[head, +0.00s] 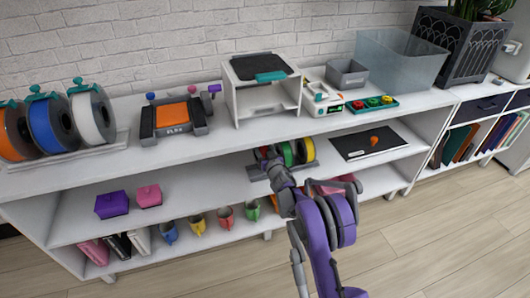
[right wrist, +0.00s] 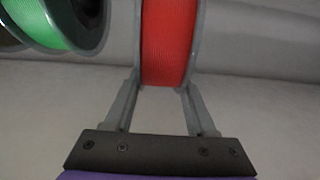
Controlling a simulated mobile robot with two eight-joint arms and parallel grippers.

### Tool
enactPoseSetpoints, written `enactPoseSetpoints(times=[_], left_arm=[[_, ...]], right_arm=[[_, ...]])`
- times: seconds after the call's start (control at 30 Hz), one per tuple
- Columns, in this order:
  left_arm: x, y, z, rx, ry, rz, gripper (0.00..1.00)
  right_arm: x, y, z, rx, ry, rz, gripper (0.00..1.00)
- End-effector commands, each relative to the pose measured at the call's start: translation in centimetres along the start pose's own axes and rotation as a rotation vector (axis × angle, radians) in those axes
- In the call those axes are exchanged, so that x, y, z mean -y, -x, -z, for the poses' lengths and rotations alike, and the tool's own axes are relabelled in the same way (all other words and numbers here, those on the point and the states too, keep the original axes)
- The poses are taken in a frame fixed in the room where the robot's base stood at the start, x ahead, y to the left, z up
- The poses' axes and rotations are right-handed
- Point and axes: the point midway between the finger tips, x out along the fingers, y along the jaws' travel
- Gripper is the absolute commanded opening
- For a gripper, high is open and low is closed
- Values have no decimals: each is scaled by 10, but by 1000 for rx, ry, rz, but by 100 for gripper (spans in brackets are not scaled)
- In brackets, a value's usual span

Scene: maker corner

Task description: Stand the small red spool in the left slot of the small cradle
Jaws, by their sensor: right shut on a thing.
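The small red spool (right wrist: 168,45) is between the two fingers of my right gripper (right wrist: 160,88) in the right wrist view, its red winding facing the camera. In the head view my right gripper (head: 273,165) is at the left end of the small cradle (head: 256,174) on the middle shelf, and the arm hides part of the cradle. A small green spool (head: 287,153) stands beside it to the right; a green spool also shows in the right wrist view (right wrist: 35,25). I cannot tell whether the red spool touches the cradle. My left gripper is not in view.
Large spools (head: 45,123) stand on the upper shelf at left. A white printer-like frame (head: 240,98) stands above the cradle. A dark mat (head: 376,140) lies to the right. Purple (head: 111,204) and pink (head: 148,195) boxes stand left on the shelf; mugs (head: 197,224) stand below.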

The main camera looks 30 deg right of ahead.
Motion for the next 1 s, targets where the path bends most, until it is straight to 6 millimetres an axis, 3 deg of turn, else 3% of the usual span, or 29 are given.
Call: enactPoseSetpoints(times=[0.4,1.0], left_arm=[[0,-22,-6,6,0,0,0],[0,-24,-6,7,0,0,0]], right_arm=[[0,-6,-27,0,0,1,0],[0,-6,-30,0,0,1,0]])
